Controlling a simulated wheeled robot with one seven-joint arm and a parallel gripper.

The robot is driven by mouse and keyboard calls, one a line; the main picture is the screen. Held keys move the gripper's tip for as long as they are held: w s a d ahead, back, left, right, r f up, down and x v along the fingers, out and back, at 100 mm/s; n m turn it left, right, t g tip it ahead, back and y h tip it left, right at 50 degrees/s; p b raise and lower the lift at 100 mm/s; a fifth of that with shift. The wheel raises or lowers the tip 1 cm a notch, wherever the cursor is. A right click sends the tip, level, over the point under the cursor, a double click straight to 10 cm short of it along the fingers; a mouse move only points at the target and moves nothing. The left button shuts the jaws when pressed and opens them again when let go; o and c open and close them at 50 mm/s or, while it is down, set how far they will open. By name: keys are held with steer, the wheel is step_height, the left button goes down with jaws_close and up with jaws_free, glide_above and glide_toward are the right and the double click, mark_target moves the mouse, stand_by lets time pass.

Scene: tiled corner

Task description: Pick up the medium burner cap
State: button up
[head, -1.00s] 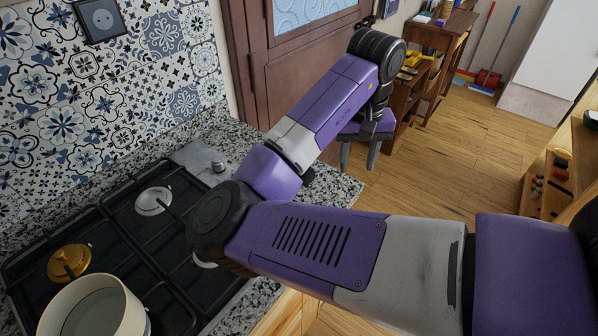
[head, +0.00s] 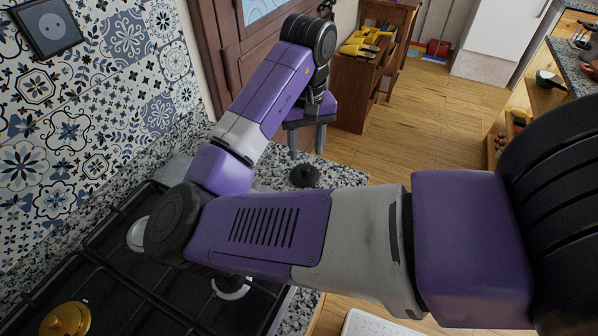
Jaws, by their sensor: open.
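A small black round piece with a raised middle, which looks like the burner cap (head: 305,177), lies on the granite counter (head: 340,176) near its right end. My gripper (head: 306,152) is open, with its two grey fingers pointing down and apart. In the picture the fingertips are just above the black cap, and nothing shows between them. I cannot tell their exact height or depth from it. The black gas hob (head: 125,290) is at the lower left, partly hidden by my arm. It has a brass burner (head: 66,320) and two pale burner rings (head: 232,288).
A tiled wall with a socket (head: 48,28) rises behind the hob. A brown door (head: 215,50) stands beyond the counter. A wooden shelf with yellow items (head: 365,43) is further back. A white ribbed object (head: 375,324) shows at the bottom edge. Wooden floor is open at right.

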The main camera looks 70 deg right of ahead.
mark_target(306, 169)
steer(key=shift+a+f, duration=0.1)
steer(key=shift+f, duration=3.05)
jaws_close()
